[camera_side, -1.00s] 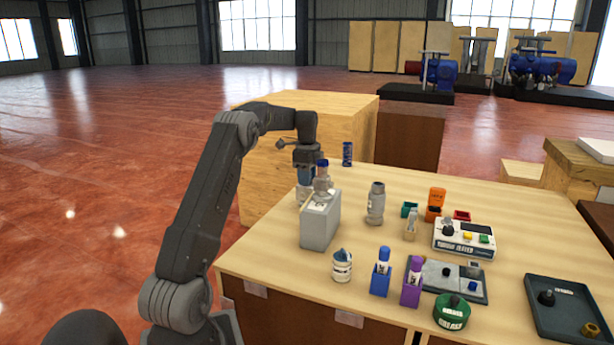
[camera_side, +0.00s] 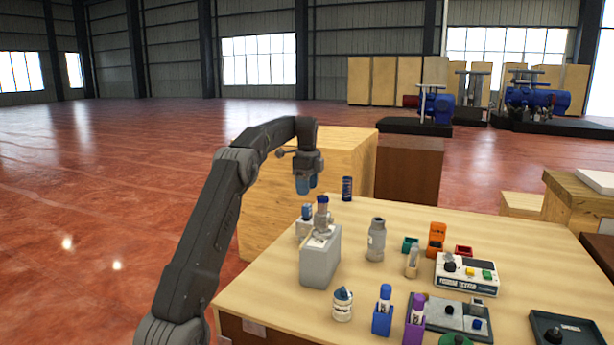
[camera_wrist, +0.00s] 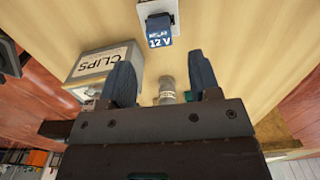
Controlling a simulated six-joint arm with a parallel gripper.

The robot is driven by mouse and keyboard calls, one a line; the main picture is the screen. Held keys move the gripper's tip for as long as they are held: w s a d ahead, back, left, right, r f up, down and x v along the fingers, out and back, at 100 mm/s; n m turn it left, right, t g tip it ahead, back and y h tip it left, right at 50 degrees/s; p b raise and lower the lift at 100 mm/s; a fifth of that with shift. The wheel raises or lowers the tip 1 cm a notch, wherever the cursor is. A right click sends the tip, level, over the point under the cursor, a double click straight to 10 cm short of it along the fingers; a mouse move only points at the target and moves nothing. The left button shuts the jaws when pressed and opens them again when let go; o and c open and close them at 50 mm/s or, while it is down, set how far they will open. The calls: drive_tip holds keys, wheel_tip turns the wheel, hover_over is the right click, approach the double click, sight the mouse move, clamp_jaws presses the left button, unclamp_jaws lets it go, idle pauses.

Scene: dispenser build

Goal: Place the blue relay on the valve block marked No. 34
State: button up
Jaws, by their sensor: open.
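The blue relay (camera_wrist: 159,39), labelled 12 V, sits on a pale valve block (camera_wrist: 157,10) in the wrist view. In the side view the relay (camera_side: 307,211) stands on the pale block (camera_side: 303,230), partly hidden behind the grey box. I cannot read a number on the block. My gripper (camera_side: 306,185) is open and empty above the relay, apart from it. Its two blue fingers also show in the wrist view (camera_wrist: 162,82), spread apart with nothing between them in their grip.
A grey CLIPS box (camera_side: 320,262) stands close beside the block, with a blue-capped grey piece (camera_side: 322,214) at its top. A grey bottle (camera_side: 376,240), a blue can (camera_side: 347,188) and a tester (camera_side: 466,272) stand to the right. The table's back middle is clear.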

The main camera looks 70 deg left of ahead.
sight(308, 205)
wheel_tip(308, 205, up, 3)
drive_tip(key=shift+r, duration=0.2)
drive_tip(key=s+d+r+n+t+y, duration=0.15)
drive_tip(key=d+r, duration=0.25)
drive_tip(key=d, duration=1)
drive_tip(key=w+d+r+n+t, duration=0.1)
drive_tip(key=d+r+n, duration=0.2)
drive_tip(key=d, duration=1.1)
drive_tip(key=s+d+f+n+t, duration=0.1)
drive_tip(key=s+d+f+n, duration=0.1)
drive_tip(key=s+d+f, duration=0.3)
drive_tip(key=s+d+f+n+t+h, duration=0.1)
drive_tip(key=s+d+f, duration=0.5)
drive_tip(key=s+d, duration=0.6)
drive_tip(key=shift+s+d+n+t, duration=0.15)
drive_tip(key=shift+s+n+t, duration=0.4)
drive_tip(key=shift+n, duration=0.2)
